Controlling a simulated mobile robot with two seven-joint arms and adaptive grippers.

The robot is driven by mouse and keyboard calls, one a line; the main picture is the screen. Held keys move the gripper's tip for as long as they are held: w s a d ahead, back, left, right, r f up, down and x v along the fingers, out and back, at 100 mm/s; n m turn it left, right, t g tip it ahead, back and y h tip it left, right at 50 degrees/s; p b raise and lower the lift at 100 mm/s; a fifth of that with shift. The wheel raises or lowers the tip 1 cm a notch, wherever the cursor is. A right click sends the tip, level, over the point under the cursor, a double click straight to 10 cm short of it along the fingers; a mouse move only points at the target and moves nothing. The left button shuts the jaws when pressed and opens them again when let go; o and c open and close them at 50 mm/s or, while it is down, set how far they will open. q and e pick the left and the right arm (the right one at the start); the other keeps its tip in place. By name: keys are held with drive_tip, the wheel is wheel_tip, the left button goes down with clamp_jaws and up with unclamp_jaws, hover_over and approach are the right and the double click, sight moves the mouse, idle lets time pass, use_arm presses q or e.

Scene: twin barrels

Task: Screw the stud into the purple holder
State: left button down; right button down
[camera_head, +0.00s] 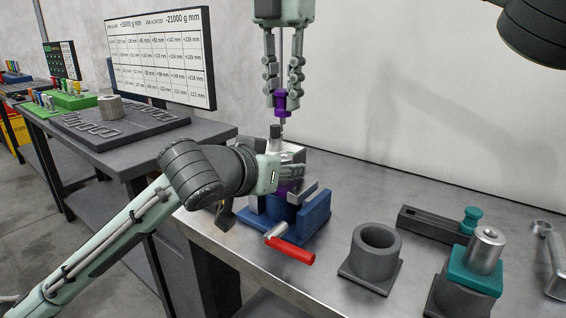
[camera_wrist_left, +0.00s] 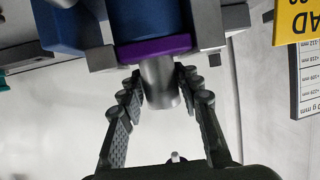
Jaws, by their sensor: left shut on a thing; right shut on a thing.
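My right gripper (camera_head: 282,93) points down, shut on a purple piece (camera_head: 281,102). A thin grey pin (camera_head: 282,124) points down from this piece. I cannot tell whether the pin touches what is below. A blue vise (camera_head: 312,216) stands on the bench under it. A purple part shows in the vise (camera_head: 287,187), and as a flat flange in the left wrist view (camera_wrist_left: 155,48). A grey metal cylinder (camera_wrist_left: 160,84) sticks out of this flange. My left gripper (camera_wrist_left: 157,92) is shut on the cylinder from the side; its wrist partly hides the vise in the head view.
The vise's red handle (camera_head: 290,250) sticks out toward the bench front. A dark round socket (camera_head: 372,255) stands to its right. Further right are a teal-collared metal cylinder (camera_head: 484,254) and a dark bar (camera_head: 430,224). A separate table (camera_head: 95,150) stands at left.

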sight(283, 115)
drive_tip(key=shift+f, duration=1.95)
drive_tip(key=shift+f, duration=0.9)
drive_tip(key=shift+f, duration=0.6)
